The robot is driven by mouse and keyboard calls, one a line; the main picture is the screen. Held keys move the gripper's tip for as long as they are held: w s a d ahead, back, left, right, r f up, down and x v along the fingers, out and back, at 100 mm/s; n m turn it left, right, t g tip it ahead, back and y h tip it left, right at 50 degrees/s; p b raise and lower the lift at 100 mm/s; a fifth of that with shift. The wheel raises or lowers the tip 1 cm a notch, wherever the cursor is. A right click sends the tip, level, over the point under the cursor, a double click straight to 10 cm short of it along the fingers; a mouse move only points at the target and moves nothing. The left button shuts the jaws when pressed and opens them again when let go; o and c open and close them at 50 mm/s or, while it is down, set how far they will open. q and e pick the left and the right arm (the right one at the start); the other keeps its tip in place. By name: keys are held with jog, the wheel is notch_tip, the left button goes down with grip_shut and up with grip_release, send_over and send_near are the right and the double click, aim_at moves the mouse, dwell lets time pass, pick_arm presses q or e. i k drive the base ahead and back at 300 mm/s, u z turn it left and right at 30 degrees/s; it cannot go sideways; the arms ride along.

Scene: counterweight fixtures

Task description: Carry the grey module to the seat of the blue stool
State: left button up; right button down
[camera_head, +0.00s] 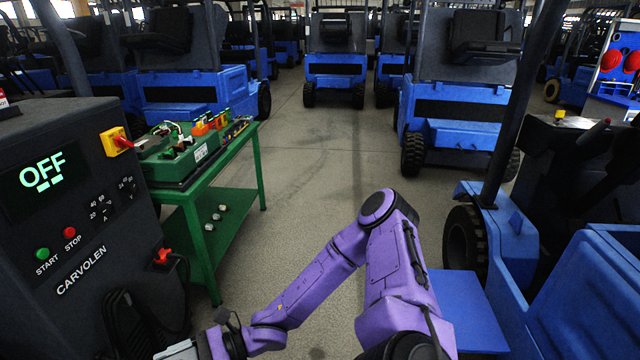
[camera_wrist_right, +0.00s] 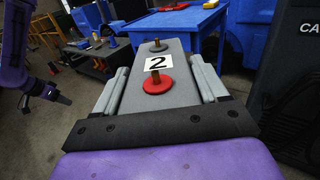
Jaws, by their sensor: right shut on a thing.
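The grey module (camera_wrist_right: 187,68) is a long grey block with a white "2" label, a red disc and brass pegs on top. It fills the middle of the right wrist view. My right gripper (camera_wrist_right: 158,88) is shut on it, one grey finger along each side. In the head view, my purple right arm folds down to the lower left, where its hand meets the bottom edge; the module cannot be told apart there.
A dark charger cabinet (camera_head: 75,225) stands at left, beside a green workbench (camera_head: 225,205). A blue forklift (camera_head: 590,290) is close at right, with more behind. The aisle (camera_head: 310,160) between is clear. A dark tool bench (camera_wrist_right: 97,62) shows in the wrist view.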

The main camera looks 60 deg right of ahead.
aim_at(453, 298)
jog(key=z, duration=0.65)
jog(key=i, duration=0.7)
jog(key=z, duration=1.45)
jog(key=i, duration=1.2)
jog(key=z, duration=1.15)
jog(key=i, duration=0.85)
jog(key=z, duration=0.45)
